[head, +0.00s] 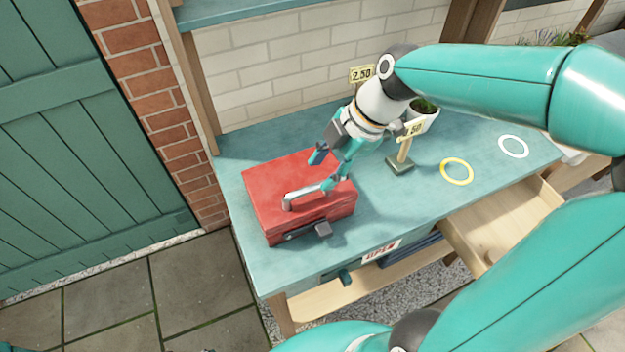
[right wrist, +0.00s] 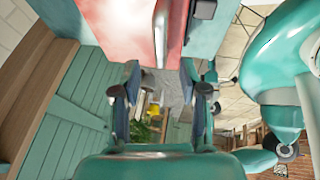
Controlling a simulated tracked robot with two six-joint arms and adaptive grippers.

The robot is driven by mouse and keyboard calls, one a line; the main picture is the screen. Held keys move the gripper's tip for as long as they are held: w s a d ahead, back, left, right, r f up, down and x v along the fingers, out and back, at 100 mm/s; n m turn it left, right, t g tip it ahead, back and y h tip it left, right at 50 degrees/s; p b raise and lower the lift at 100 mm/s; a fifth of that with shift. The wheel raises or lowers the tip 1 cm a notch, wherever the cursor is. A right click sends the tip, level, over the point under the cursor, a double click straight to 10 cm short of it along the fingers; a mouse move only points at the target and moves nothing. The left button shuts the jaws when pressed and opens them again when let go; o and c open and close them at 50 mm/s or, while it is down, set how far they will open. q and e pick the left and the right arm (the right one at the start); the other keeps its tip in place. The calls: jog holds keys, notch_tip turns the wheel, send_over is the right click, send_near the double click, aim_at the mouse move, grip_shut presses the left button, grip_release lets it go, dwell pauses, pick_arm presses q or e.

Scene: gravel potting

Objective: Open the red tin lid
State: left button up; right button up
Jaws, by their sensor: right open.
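The red tin (head: 275,185) stands on the left part of the teal bench, its lid closed. A pale metal handle (head: 303,194) lies on the lid, and a dark latch (head: 322,229) shows on the front side. My right gripper (head: 323,170) is open and empty, over the right part of the lid near the handle; whether it touches is unclear. In the right wrist view, the tin (right wrist: 110,22) and its handle (right wrist: 160,35) are at the top, beyond the open fingers (right wrist: 160,92). My left gripper is not in view.
A yellow ring (head: 457,171) and a white ring (head: 513,146) lie farther right. An open wooden drawer (head: 490,232) juts from the bench (head: 410,212).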

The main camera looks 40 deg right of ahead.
aim_at(310, 187)
jog(key=shift+x, duration=2.8)
grip_shut()
